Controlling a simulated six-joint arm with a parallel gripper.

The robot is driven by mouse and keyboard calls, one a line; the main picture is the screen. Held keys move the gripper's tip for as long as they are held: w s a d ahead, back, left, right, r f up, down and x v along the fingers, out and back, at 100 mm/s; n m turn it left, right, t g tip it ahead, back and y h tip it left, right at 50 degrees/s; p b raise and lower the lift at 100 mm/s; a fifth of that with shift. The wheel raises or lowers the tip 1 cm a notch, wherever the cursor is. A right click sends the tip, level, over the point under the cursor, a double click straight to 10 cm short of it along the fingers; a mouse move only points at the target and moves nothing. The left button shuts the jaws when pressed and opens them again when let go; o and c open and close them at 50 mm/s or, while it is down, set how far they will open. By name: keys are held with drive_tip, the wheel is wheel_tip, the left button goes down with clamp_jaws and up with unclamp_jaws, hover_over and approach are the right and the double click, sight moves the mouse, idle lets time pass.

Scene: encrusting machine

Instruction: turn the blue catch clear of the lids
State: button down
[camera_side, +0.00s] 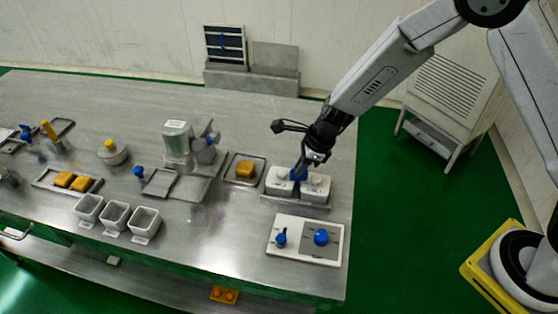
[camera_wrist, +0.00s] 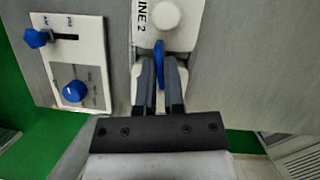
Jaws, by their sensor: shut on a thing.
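The blue catch (camera_wrist: 159,62) is a narrow blue bar in the wrist view, seen nearly edge-on between the fingers. My gripper (camera_wrist: 160,68) is shut on it. In the side view my gripper (camera_side: 301,168) reaches down from the upper right onto the catch (camera_side: 297,175), which sits between two white lids (camera_side: 278,181) and (camera_side: 316,187). In the wrist view one white lid (camera_wrist: 180,38) with a round knob and the lettering "LINE 2" lies beyond the fingers. The other lid is mostly hidden by the gripper. The catch's exact angle over the lids is hard to tell.
A white control panel (camera_side: 305,252) with a blue lever (camera_side: 281,237) and a blue knob (camera_side: 321,237) lies in front of the lids. A tray (camera_side: 236,179) with an orange block stands to their left. Three white bins (camera_side: 116,217) stand farther left.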

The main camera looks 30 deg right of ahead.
drive_tip(key=n, duration=0.2)
drive_tip(key=n+g, duration=0.1)
drive_tip(key=n, duration=0.1)
drive_tip(key=shift+w+g+y, duration=0.1)
drive_tip(key=shift+g+y, duration=0.2)
drive_tip(key=shift+y, duration=0.1)
drive_tip(key=n+g, duration=0.1)
drive_tip(key=n, duration=0.3)
drive_tip(key=shift+g, duration=0.3)
drive_tip(key=n+g, duration=0.1)
drive_tip(key=n, duration=0.2)
drive_tip(key=shift+w+n+h, duration=0.1)
drive_tip(key=shift+n+h, duration=0.2)
drive_tip(key=shift+n, duration=0.1)
drive_tip(key=shift+n+g+h, duration=0.4)
drive_tip(key=shift+n+g, duration=0.3)
drive_tip(key=shift+n, duration=1.1)
drive_tip(key=c, duration=0.7)
unclamp_jaws()
drive_tip(key=shift+c, duration=0.2)
drive_tip(key=shift+w+r, duration=0.1)
drive_tip(key=shift+r, duration=0.05)
